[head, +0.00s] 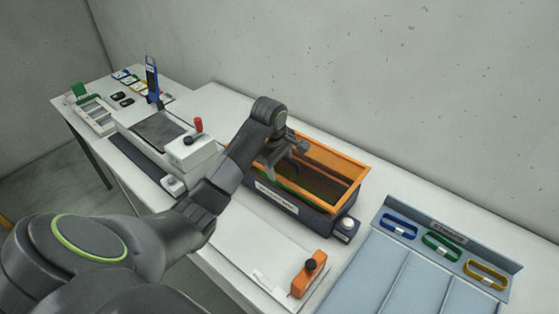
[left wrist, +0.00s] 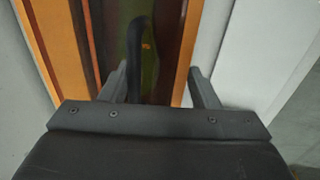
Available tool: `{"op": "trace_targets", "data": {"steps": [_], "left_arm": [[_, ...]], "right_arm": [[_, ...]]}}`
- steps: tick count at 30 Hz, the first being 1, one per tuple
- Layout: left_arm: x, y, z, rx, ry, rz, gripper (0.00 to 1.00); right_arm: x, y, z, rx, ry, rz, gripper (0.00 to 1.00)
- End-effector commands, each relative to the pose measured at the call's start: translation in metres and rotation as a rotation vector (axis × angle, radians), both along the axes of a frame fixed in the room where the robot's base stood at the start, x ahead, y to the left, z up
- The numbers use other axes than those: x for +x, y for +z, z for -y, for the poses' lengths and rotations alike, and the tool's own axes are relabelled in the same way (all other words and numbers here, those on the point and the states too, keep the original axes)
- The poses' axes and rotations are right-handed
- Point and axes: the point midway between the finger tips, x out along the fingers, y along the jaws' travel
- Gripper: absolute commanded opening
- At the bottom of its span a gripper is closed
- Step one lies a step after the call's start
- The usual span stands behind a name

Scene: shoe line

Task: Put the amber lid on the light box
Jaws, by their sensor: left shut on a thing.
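The amber lid (head: 335,157) is an orange, see-through frame over the dark light box (head: 298,208), which has a white label on its front. The lid lines up roughly with the box; I cannot tell whether it is fully seated or slightly above it. My left gripper (head: 283,160) is over the lid's left part, shut on the lid. In the left wrist view the lid's orange edge (left wrist: 188,50) and a dark curved bar (left wrist: 138,45) show between my gripper's fingers (left wrist: 160,88). My arm hides the box's left end. My right gripper is not in view.
A grey-blue tray (head: 400,268) with blue, green and yellow loops stands at the right. An orange block with a black knob (head: 309,272) is at the front on a white board (head: 255,250). A white device with a red knob (head: 193,150) stands left. A wall runs behind.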

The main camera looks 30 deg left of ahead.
Motion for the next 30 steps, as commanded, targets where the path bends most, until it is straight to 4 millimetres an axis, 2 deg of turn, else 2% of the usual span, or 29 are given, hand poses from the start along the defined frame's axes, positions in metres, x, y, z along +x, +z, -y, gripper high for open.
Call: {"op": "trace_targets", "data": {"steps": [9, 15, 27, 28, 30], "left_arm": [[0.000, -0.034, 0.001, -0.001, 0.000, 0.001, 0.00], [0.000, -0.053, 0.000, -0.001, -0.001, 0.003, 0.00], [0.001, -0.056, 0.000, 0.000, 0.000, 0.003, 0.00], [0.001, -0.056, 0.000, 0.000, 0.000, 0.003, 0.57], [0.001, -0.056, 0.000, 0.000, 0.000, 0.003, 0.66]], "right_arm": [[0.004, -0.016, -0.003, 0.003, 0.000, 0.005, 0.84], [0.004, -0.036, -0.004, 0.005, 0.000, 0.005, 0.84], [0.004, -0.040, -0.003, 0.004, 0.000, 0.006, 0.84], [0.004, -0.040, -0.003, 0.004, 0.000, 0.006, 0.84], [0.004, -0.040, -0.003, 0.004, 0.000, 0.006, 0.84]]}}
